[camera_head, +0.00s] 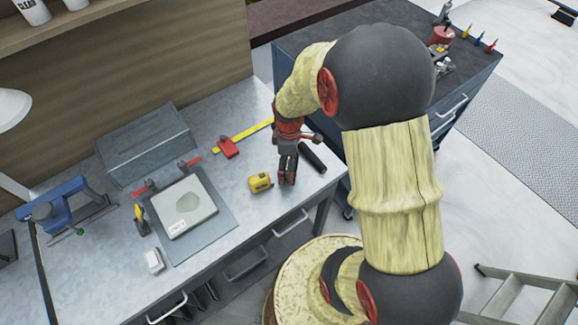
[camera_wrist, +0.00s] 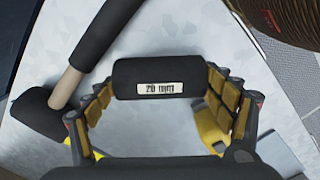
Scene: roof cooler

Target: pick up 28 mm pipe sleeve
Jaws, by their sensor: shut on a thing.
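The pipe sleeve (camera_wrist: 150,72) is a short black cylinder with a pale label that seems to read 28 mm, its first digit unclear. It lies across the wrist view between the yellow-padded fingers of my gripper (camera_wrist: 165,100). My gripper is shut on it, with one finger at each end. In the head view my gripper (camera_head: 287,178) points down over the right end of the grey workbench (camera_head: 220,230). The sleeve cannot be made out clearly there. Its height above the bench is hard to tell.
A yellow tape measure (camera_head: 260,182) sits just left of my gripper. A dark rod-like thing (camera_head: 312,157) lies to its right. In the wrist view a tan handle (camera_wrist: 66,86) runs between black parts. A red clamp (camera_head: 228,147) on a yellow bar and a grey box (camera_head: 145,145) stand farther left.

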